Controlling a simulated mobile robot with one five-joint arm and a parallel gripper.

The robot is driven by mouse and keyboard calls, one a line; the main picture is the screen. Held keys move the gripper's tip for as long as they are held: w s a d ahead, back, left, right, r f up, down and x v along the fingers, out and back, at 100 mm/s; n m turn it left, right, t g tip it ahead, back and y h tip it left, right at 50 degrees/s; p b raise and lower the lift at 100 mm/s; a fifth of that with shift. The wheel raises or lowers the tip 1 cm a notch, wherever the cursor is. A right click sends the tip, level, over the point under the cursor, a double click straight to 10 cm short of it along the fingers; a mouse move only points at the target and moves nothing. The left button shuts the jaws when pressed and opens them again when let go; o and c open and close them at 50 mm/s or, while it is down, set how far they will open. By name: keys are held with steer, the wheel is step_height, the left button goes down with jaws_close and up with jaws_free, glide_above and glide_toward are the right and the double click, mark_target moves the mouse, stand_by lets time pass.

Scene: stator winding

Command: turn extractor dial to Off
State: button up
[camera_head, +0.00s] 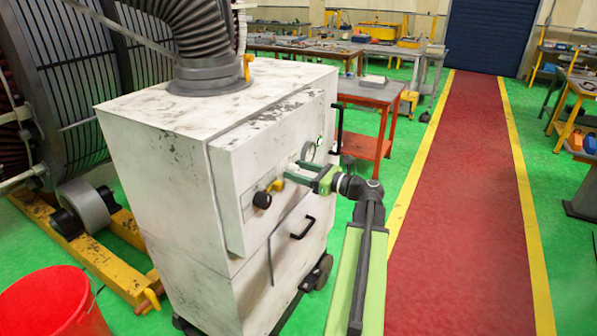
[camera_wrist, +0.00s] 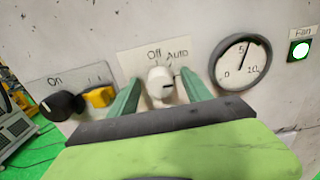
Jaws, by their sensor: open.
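The extractor (camera_head: 165,150) is a worn white cabinet with a thick grey hose on top. Its dial is a white knob (camera_wrist: 159,83) under a label reading "Off" and "Auto" in the wrist view. A dark mark shows on the knob's right side; I cannot tell surely which word it points at. My gripper (camera_wrist: 161,78) is open, with one green finger on each side of the knob. Whether the fingers touch it is unclear.
Left of the dial are a black knob (camera_wrist: 62,104) and a yellow switch (camera_wrist: 99,97). A red bucket (camera_head: 52,305) stands front left. The red walkway (camera_head: 465,190) is clear.

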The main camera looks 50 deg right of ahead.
jaws_close()
stand_by(0.4)
steer(key=shift+n, duration=0.3)
steer(key=n, duration=0.3)
steer(key=shift+n, duration=0.3)
steer(key=n, duration=0.4)
steer(key=shift+a+f+n, duration=0.1)
steer(key=shift+n, duration=0.2)
steer(key=n, duration=0.4)
steer(key=shift+s+n, duration=0.1)
steer(key=shift+n, duration=0.2)
steer(key=shift+f+n, duration=0.15)
steer(key=shift+n, duration=2.05)
steer(key=shift+a, duration=0.1)
